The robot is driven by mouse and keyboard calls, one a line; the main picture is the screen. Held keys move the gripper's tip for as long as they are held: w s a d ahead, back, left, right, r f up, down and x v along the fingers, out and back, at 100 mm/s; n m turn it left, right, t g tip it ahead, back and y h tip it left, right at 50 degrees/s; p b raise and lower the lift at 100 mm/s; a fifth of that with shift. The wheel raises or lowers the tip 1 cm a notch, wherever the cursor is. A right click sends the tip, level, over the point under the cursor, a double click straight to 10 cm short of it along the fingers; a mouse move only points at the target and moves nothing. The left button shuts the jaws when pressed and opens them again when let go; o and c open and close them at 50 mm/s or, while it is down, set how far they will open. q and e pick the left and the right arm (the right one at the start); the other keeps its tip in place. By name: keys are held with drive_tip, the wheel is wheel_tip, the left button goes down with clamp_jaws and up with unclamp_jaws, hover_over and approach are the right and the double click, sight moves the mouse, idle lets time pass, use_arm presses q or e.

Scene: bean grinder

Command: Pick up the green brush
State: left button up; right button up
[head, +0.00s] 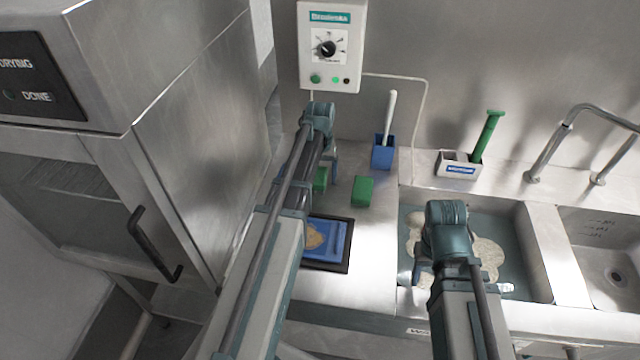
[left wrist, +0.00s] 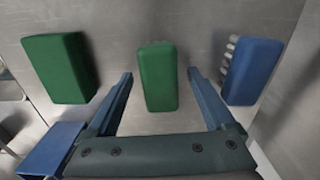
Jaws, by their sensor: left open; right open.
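A green block-shaped brush (left wrist: 158,80) with faint pale bristles at its far edge lies between the spread fingers of my left gripper (left wrist: 160,74) in the left wrist view. The fingers are open, one on each side, with visible gaps. In the head view this green brush (head: 320,180) is partly hidden behind my left arm. My left gripper (head: 328,170) points down over it. A second green block (head: 362,191) lies to its right on the counter; it shows at the left of the wrist view (left wrist: 62,68). My right gripper (head: 422,272) is open and empty over the left sink.
A blue brush (left wrist: 252,70) with pale bristles lies on the other side. A blue holder (head: 382,155) with a white handle stands behind. A grey box (head: 457,166) with a green handle (head: 487,137) stands behind the sink. A blue tray (head: 333,243) lies in front. A steel cabinet (head: 200,130) bounds the left.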

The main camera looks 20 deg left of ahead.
sight(320, 176)
use_arm(q)
drive_tip(key=shift+f, duration=0.25)
idle(0.4)
clamp_jaws()
idle(0.4)
drive_tip(key=shift+r, duration=0.1)
drive_tip(key=shift+r+p, duration=0.3)
drive_tip(key=shift+r, duration=0.2)
drive_tip(key=r+p, duration=0.1)
drive_tip(key=p, duration=0.1)
drive_tip(key=r+p, duration=0.1)
drive_tip(key=r, duration=0.1)
drive_tip(key=shift+s+r+p, duration=0.2)
drive_tip(key=shift+r+p, duration=0.1)
drive_tip(key=shift+p, duration=0.05)
drive_tip(key=s, duration=0.5)
drive_tip(key=s+d, duration=0.1)
drive_tip(key=s, duration=0.4)
drive_tip(key=s+d, duration=0.1)
drive_tip(key=s, duration=0.4)
drive_tip(key=shift+s+d+r+p, duration=0.1)
drive_tip(key=shift+s+r+p, duration=0.15)
drive_tip(key=shift+r+p, duration=0.15)
